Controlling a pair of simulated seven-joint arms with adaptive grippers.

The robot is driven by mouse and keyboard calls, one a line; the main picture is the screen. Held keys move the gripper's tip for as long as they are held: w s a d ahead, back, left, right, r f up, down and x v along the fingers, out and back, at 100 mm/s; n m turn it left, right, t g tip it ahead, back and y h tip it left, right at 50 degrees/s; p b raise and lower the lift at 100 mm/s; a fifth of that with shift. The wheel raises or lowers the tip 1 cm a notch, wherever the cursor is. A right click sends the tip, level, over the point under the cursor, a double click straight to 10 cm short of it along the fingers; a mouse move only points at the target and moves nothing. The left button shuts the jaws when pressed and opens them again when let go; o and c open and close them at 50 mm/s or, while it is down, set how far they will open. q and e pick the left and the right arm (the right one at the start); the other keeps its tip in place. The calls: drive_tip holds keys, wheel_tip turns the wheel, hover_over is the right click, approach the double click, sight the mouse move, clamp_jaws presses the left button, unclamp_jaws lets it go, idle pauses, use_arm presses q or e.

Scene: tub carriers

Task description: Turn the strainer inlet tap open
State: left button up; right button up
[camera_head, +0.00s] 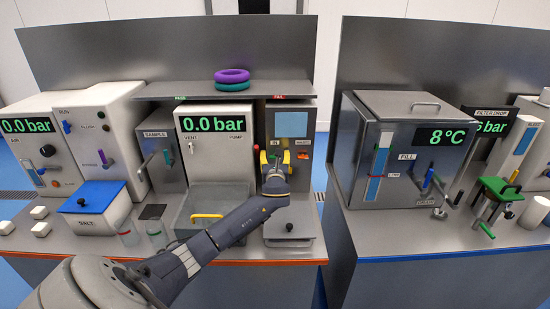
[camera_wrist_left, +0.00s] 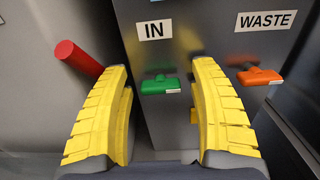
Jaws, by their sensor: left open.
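A green tap handle (camera_wrist_left: 160,86) sits under the IN label (camera_wrist_left: 154,30) on a grey cabinet (camera_head: 291,122). It lies about crosswise, with a small white tag whose text I cannot read. No label naming a strainer is readable. My left gripper (camera_head: 275,157) is in front of this cabinet. In the left wrist view its yellow fingers (camera_wrist_left: 162,72) are open, and the green handle shows in the gap between them, touching neither finger as far as I can see. In the head view the gripper mostly hides the handle. My right gripper is not in view.
An orange handle (camera_wrist_left: 258,76) under the WASTE label (camera_wrist_left: 266,20) is close right of the fingers. A red rod (camera_wrist_left: 78,58) sticks out close on the left. A shelf with a purple ring (camera_head: 231,75) is above. A chiller box (camera_head: 400,150) stands right, beyond a gap.

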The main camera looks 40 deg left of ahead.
use_arm(q)
clamp_jaws()
idle(0.3)
drive_tip(key=shift+r+n, duration=0.1)
drive_tip(key=shift+n, duration=0.2)
drive_tip(key=n, duration=0.3)
drive_tip(key=shift+n, duration=0.4)
drive_tip(key=n, duration=0.4)
drive_tip(key=shift+a, duration=0.1)
drive_tip(key=n, duration=0.5)
drive_tip(key=shift+s+a, duration=0.1)
drive_tip(key=shift+a+n, duration=0.1)
drive_tip(key=shift+n, duration=2.1)
drive_tip(key=shift+s, duration=0.1)
drive_tip(key=c, duration=1.2)
unclamp_jaws()
drive_tip(key=shift+f, duration=0.2)
